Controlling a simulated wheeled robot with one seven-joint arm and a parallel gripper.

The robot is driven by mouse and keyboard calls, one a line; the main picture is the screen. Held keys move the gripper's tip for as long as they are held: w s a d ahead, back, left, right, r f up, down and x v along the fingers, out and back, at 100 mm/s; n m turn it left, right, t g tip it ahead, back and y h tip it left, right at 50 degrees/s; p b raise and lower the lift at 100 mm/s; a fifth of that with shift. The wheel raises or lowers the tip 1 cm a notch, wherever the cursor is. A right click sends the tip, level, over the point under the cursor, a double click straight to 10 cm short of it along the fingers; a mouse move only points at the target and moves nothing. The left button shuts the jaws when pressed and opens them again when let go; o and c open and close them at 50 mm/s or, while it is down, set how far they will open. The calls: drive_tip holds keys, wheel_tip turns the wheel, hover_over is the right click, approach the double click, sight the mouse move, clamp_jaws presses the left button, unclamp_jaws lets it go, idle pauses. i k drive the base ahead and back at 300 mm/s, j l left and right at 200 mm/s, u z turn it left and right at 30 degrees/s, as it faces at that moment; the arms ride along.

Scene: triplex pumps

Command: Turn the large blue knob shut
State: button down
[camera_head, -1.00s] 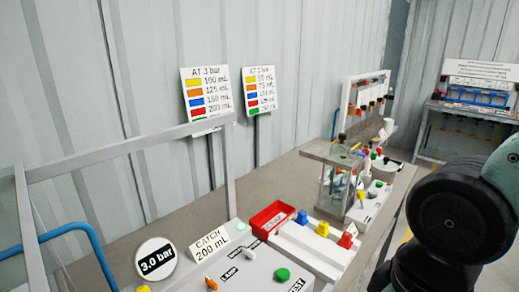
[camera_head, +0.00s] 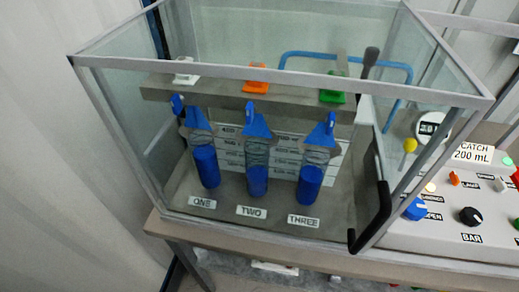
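A large blue knob (camera_head: 416,209) sits on the left part of the white control panel (camera_head: 440,238), right of the glass case. Small labels stand beside it; one reads OPEN and the other is too blurred to read. The knob is small in this view, and its exact turn cannot be made out. My gripper is not in view.
A glass case (camera_head: 283,76) holds three cylinders of blue liquid, labelled ONE, TWO and THREE. Its black handle (camera_head: 370,222) stands just left of the knob. A black BAR knob (camera_head: 470,216), an orange switch (camera_head: 454,178) and a CATCH 200 mL sign (camera_head: 474,152) are nearby.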

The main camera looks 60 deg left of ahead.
sight(417, 210)
drive_tip(key=l+u, duration=0.1)
drive_tip(key=u, duration=1.4)
drive_tip(key=i+l+u, duration=0.3)
drive_tip(key=l, duration=0.35)
drive_tip(key=i+j, duration=0.05)
drive_tip(key=i, duration=0.05)
